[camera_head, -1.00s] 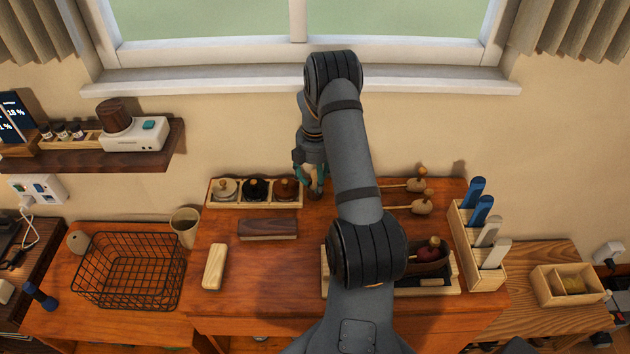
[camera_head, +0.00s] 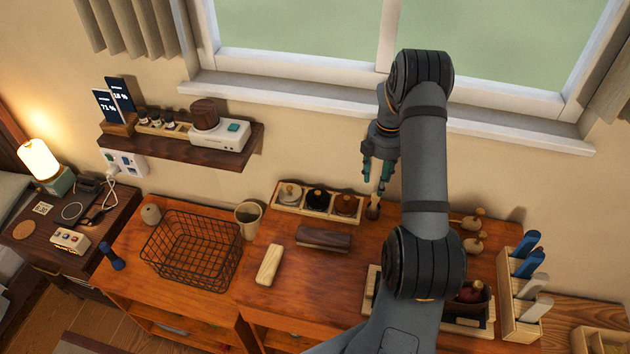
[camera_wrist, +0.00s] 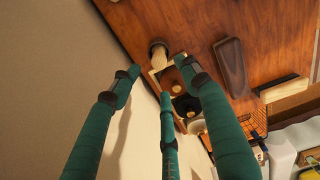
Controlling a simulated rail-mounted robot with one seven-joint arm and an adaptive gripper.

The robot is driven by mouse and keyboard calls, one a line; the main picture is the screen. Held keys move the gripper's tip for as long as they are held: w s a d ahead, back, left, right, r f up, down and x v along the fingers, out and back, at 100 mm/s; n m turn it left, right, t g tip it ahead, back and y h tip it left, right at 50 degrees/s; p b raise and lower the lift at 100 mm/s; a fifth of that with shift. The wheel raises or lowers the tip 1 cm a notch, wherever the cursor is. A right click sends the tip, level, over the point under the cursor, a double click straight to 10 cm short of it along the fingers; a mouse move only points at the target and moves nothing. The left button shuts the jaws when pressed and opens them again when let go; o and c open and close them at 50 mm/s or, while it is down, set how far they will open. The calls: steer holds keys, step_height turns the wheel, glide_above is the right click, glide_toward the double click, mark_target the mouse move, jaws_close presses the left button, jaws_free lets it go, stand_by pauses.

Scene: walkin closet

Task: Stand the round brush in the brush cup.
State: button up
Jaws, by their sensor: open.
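A small round brush (camera_head: 373,209) with a dark part and a pale part stands on the desk just right of the three-jar tray. It also shows in the wrist view (camera_wrist: 158,56), just beyond the fingertips. My gripper (camera_head: 376,188) is open and empty, close above this brush and apart from it. Its spread green fingers (camera_wrist: 160,80) show in the wrist view. A beige cup (camera_head: 248,218), which looks like the brush cup, stands upright left of the jar tray, well left of my gripper. Its inside looks empty.
The jar tray (camera_head: 303,208) lies between cup and brush. A dark wooden block (camera_head: 324,239), a pale block (camera_head: 269,265) and a wire basket (camera_head: 160,255) are in front. Two wooden brushes (camera_head: 474,228) lie right of my arm, near an upright holder (camera_head: 520,316). The wall is close behind.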

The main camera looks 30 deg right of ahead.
steer(key=s+a+r+m+b, duration=0.1)
steer(key=a+r+m, duration=0.2)
steer(key=a, duration=0.8)
steer(key=s+a+r+m+b, duration=0.1)
steer(key=a+r+m, duration=0.3)
steer(key=a, duration=0.7)
steer(key=shift+s+a+r, duration=0.15)
steer(key=shift+s+r, duration=0.65)
steer(key=shift+r, duration=0.25)
steer(key=w+d+f+n, duration=0.1)
steer(key=d+f+n, duration=0.1)
steer(key=d, duration=0.4)
steer(key=w+d+f+n+p, duration=0.1)
steer(key=d+f+n, duration=0.1)
steer(key=d, duration=0.5)
steer(key=w+d+f+n, duration=0.2)
steer(key=d+f, duration=0.2)
steer(key=d, duration=0.3)
steer(key=shift+f+p, duration=0.3)
steer(key=shift+p, duration=0.05)
steer(key=shift+w, duration=0.1)
